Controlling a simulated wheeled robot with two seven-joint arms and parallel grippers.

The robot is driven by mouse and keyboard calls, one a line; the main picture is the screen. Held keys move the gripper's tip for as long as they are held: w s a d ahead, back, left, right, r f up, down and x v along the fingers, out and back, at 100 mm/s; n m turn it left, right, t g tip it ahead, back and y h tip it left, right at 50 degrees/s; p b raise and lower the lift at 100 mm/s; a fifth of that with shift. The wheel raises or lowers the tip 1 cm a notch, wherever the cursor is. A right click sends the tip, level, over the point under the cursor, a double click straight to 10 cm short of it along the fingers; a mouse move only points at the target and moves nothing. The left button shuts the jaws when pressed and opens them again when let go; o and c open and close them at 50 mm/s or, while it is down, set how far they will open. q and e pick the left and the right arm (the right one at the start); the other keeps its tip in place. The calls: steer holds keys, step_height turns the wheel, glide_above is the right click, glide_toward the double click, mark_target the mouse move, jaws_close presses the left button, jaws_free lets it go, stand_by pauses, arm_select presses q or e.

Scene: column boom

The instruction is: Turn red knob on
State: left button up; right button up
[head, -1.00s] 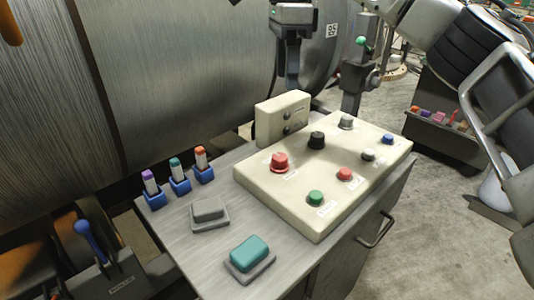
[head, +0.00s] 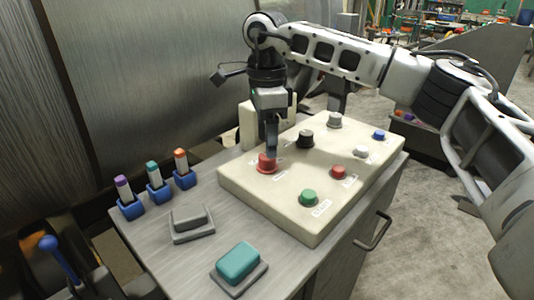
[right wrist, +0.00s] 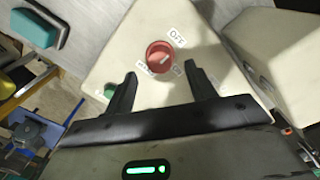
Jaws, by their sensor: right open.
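The red knob (head: 265,167) stands on the cream control box (head: 245,188), near its left corner. It also shows in the right wrist view (right wrist: 158,52), round, with an "OFF" label beside it and a second label that is hard to read. My right gripper (head: 271,151) points down just above the red knob and partly covers it in the head view. In the right wrist view its two fingers (right wrist: 161,75) are apart, with the knob ahead between them and nothing gripped. My left gripper is not in view.
The box also carries a black knob (head: 305,139), a green button (head: 308,197), a smaller red button (head: 338,172) and grey and blue controls. A raised cream block stands behind my gripper. A teal block (head: 238,262) and a grey block (head: 188,217) lie on the cabinet top.

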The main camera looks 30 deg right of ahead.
mark_target(267, 162)
steer(key=shift+f, duration=2)
steer(key=c, duration=1)
steer(key=shift+o, duration=0.2)
